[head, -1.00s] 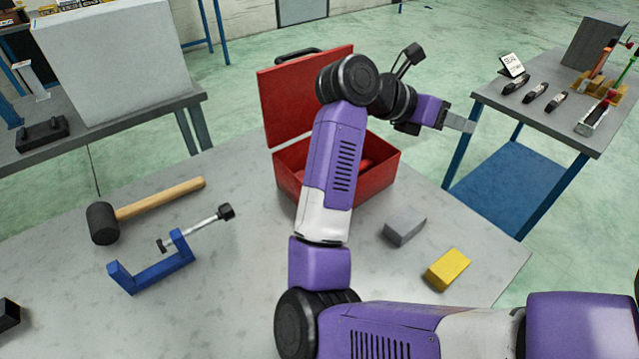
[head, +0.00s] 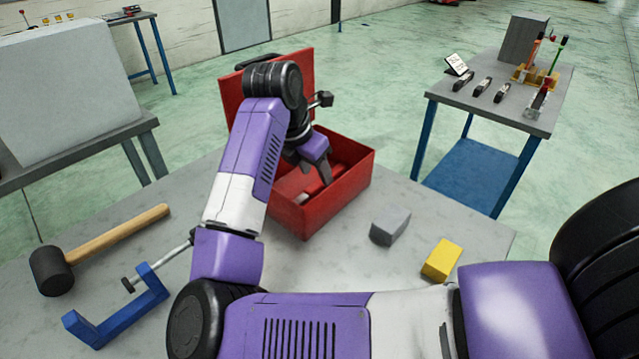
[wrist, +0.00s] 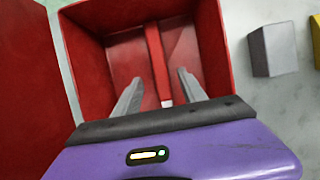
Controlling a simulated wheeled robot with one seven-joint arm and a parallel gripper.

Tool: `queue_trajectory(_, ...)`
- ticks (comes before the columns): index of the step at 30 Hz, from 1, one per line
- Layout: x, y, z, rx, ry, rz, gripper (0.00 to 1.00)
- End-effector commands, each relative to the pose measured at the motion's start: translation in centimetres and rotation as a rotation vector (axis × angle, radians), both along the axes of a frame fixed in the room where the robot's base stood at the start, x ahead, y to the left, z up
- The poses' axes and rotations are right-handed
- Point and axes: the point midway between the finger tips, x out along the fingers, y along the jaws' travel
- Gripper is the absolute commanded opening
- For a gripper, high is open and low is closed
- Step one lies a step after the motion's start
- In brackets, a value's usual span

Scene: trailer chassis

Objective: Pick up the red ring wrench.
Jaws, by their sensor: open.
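The red ring wrench (wrist: 158,62) lies inside the open red toolbox (head: 339,189). In the wrist view it shows as a long red bar with a pale end, running between my two fingers; its ring ends cannot be made out. In the head view a red shape with a pale end shows in the box beside my gripper. My gripper (head: 326,180) points down into the toolbox. In the wrist view my gripper (wrist: 157,86) is open, one finger on each side of the bar, with nothing held. I cannot tell how far above the bar the fingertips are.
The toolbox lid (head: 236,100) stands raised at the back. A grey block (head: 389,227) and a yellow block (head: 441,260) lie to its right. A mallet (head: 100,240) and a blue clamp (head: 120,312) lie on the left. A second table with tools stands at right.

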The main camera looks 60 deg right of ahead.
Motion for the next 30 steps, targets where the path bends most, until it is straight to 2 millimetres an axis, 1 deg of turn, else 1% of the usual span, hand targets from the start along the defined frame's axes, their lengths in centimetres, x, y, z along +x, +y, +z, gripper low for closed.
queue_trajectory(3, -0.3, -0.6, -1.6, -0.001, 0.005, 0.0, 0.49)
queue_trajectory(6, -0.3, -1.0, -2.4, -0.002, 0.001, 0.0, 0.49)
queue_trajectory(9, -0.4, -1.1, -2.8, -0.002, 0.001, -0.001, 0.49)
queue_trajectory(15, -0.4, -1.1, -2.8, -0.002, 0.0, -0.001, 0.49)
queue_trajectory(17, -0.3, -1.1, -2.8, -0.002, 0.0, -0.001, 0.37)
queue_trajectory(21, -0.3, -1.1, -2.8, -0.002, 0.001, 0.0, 0.1)
queue_trajectory(23, -0.3, -1.1, -2.8, -0.002, 0.001, 0.0, 0.0)
queue_trajectory(30, -0.3, -1.1, -2.7, -0.002, -0.001, -0.001, 0.0)
